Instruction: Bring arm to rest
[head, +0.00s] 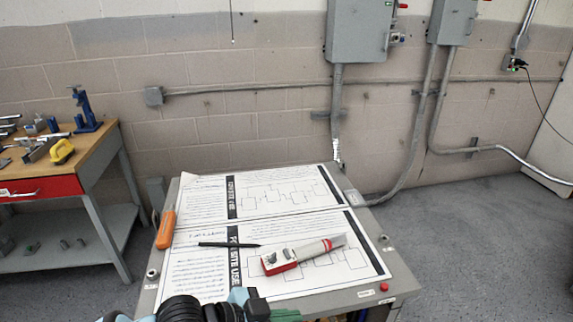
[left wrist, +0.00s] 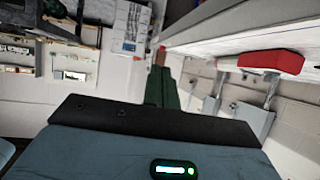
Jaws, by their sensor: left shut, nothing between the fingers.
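My left gripper (head: 287,314) shows at the bottom edge of the head view, in front of the grey cabinet's near edge. Its green fingers are shut and empty, and they also show in the left wrist view (left wrist: 172,90). The grey cabinet top (head: 345,298) carries printed sheets (head: 285,215). A red and light-grey tool (head: 305,254) lies on the sheets, apart from the gripper; a red and white end shows in the left wrist view (left wrist: 272,62). My right gripper is not in view.
An orange handle (head: 166,229) lies at the cabinet's left edge and a black pen (head: 229,245) on the sheets. A wooden workbench (head: 98,150) with tools stands left. Grey electrical boxes (head: 357,30) and conduits are on the wall. The floor at right (head: 470,240) is clear.

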